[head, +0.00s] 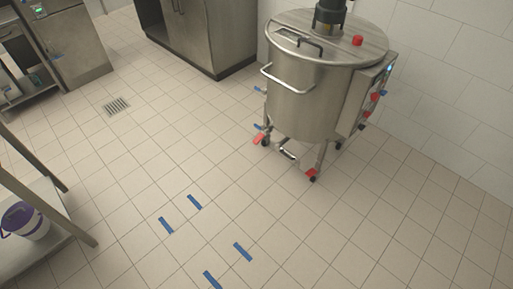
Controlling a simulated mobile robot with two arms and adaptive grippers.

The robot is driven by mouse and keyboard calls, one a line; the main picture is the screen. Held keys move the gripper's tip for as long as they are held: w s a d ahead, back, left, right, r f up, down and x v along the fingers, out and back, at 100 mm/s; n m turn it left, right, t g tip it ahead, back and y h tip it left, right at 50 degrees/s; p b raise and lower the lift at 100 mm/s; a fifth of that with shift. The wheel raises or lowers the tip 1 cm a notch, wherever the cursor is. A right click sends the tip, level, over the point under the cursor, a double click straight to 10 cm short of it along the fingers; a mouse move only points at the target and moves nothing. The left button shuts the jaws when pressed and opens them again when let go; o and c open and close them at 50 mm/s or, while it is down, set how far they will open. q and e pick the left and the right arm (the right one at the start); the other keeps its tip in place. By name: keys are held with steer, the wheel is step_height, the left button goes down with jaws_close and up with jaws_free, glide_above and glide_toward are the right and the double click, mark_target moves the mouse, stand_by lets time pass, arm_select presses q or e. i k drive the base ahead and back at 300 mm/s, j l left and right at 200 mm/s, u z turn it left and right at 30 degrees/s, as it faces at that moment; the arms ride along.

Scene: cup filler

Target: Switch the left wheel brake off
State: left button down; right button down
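A large steel cup filler vat (294,100) on wheeled legs stands at the upper right, close to the tiled wall. A red brake pedal (258,138) shows at its left front wheel. Another red brake pedal (312,173) shows at its right front wheel. The pedals are too small to tell whether they are up or down. The vat has a steel push handle (283,82) on its front left side, and a lid with a black handle (296,46). Neither of my grippers is in view.
Blue tape marks (243,251) lie on the open tiled floor in front. A steel cabinet (205,35) stands behind the vat to the left. A rack with a white bucket (24,222) is at the left edge. A floor drain (116,105) lies between them.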

mark_target(260, 136)
steer(key=i+z, duration=0.1)
steer(key=z, duration=0.3)
steer(key=j+z, duration=0.15)
steer(key=z, duration=0.2)
steer(key=i+j+z, duration=0.1)
steer(key=z, duration=0.3)
steer(key=i+j+z, duration=0.25)
steer(key=j, duration=0.4)
steer(key=j+z, duration=0.25)
steer(key=j, duration=0.45)
steer(key=i+j+z, duration=0.25)
steer(key=j, duration=1.55)
